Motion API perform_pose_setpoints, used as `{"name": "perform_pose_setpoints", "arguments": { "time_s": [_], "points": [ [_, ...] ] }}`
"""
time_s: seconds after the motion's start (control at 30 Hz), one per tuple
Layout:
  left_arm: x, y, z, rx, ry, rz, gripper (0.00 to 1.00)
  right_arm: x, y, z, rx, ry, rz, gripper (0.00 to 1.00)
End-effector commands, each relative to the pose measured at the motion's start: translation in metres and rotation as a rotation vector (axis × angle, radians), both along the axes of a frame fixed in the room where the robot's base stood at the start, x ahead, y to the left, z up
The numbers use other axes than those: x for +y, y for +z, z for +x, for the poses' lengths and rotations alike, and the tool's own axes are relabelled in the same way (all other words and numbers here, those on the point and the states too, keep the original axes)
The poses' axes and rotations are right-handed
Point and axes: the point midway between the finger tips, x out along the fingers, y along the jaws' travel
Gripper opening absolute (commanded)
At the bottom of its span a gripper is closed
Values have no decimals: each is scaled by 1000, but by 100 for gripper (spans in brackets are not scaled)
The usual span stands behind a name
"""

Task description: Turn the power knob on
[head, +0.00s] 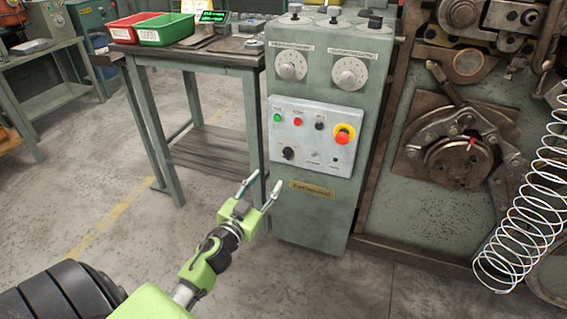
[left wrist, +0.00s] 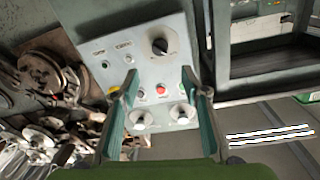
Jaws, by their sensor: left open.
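The control panel (head: 313,136) is a light grey plate on a grey-green cabinet. A black rotary knob (head: 288,153) sits at its lower left; it is the likely power knob, but its label is too small to read. The black knob also shows in the left wrist view (left wrist: 160,46), above and between the fingertips. My left gripper (head: 267,179) is open and empty, in front of the cabinet and below the panel in the head view. Its two fingers frame the panel in the left wrist view (left wrist: 158,73). My right gripper is not seen.
The panel also has a green button (head: 277,117), a red button (head: 298,121), a small black knob (head: 319,123) and a red emergency stop (head: 343,134). Two dials sit above. A workbench (head: 220,57) stands left; the coiler (head: 459,150) and a wire spring stand right.

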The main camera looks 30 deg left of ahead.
Motion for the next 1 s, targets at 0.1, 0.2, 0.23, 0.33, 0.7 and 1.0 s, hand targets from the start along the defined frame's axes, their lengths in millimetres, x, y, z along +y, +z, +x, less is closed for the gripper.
{"name": "perform_pose_setpoints", "arguments": {
  "time_s": [0.1, 0.2, 0.23, 0.33, 0.7, 1.0],
  "points": [
    [3, 1, 17, -1, 0, 2, 42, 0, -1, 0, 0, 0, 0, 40],
    [6, 0, 36, -1, -1, 1, 42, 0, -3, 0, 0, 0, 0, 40],
    [7, 0, 41, -1, 0, 2, 42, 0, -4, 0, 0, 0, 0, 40],
    [10, 0, 60, 0, 1, 2, 42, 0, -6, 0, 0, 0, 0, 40],
    [20, -1, 116, 2, 1, 1, 42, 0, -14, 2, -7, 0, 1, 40],
    [22, -1, 129, 3, 2, 1, 42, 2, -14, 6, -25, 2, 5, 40]
  ]
}}
